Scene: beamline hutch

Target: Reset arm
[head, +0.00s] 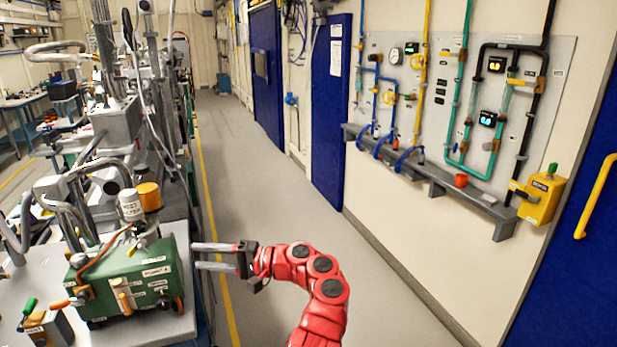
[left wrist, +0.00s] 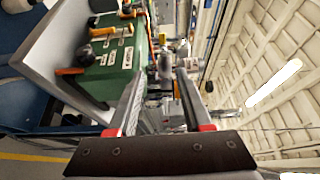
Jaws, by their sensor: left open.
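My left gripper (head: 196,256) is at the end of my red arm, low in the middle of the head view. Its two grey fingers are parallel, apart and empty, pointing left. Their tips are close to the right side of a green pump box (head: 135,283); I cannot tell whether they touch it. In the left wrist view the open fingers (left wrist: 158,78) have nothing between them that I can see held. The green box (left wrist: 122,62) shows there on its side, at upper left. My right gripper is not in view.
The green box stands on a grey bench top (head: 160,328) crowded with pipes. The grey floor (head: 275,190) of the aisle is clear. On the right wall are a gas panel (head: 545,95), a ledge (head: 437,180) with an orange cup (head: 461,180), and a yellow box (head: 541,197).

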